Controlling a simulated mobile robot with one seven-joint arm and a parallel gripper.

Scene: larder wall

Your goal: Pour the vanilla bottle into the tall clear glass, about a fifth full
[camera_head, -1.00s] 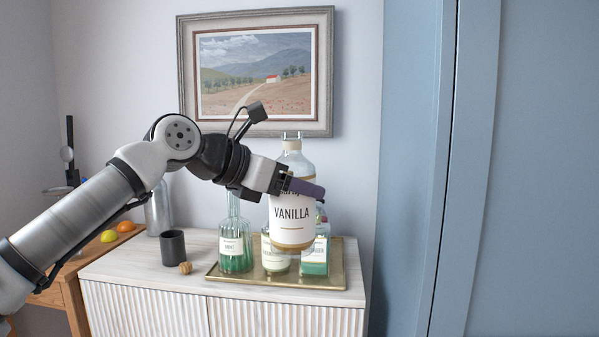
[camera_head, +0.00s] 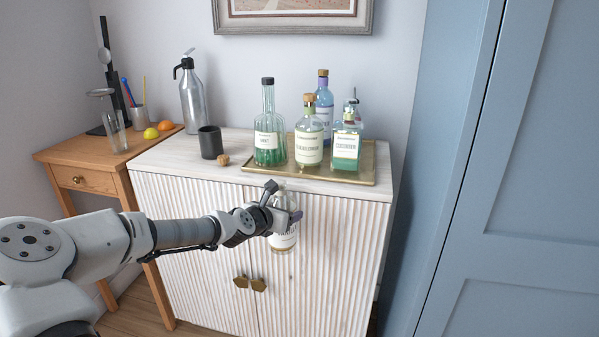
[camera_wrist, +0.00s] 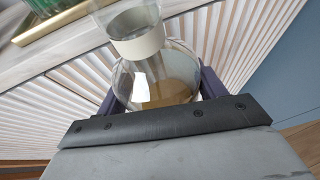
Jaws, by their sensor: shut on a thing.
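My gripper (camera_head: 288,216) is shut around the body of the vanilla bottle (camera_head: 284,240), in front of the cabinet doors and below the cabinet top. The bottle looks roughly upright, and part of its label is hidden by the gripper. In the wrist view the bottle (camera_wrist: 140,42) is clear with a pale neck band and brown liquid low inside. My gripper's fingers (camera_wrist: 160,98) flank it there. No stopper shows in its neck. A tall clear glass (camera_head: 116,134) stands on the wooden side table at the left, well away from my gripper.
A brass tray (camera_head: 330,174) on the white cabinet (camera_head: 175,152) holds several bottles. A dark cup (camera_head: 210,142), a cork (camera_head: 223,160) and a metal siphon (camera_head: 192,98) stand left of it. Fruit (camera_head: 151,133) and a pen cup (camera_head: 138,117) are on the wooden table (camera_head: 80,154).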

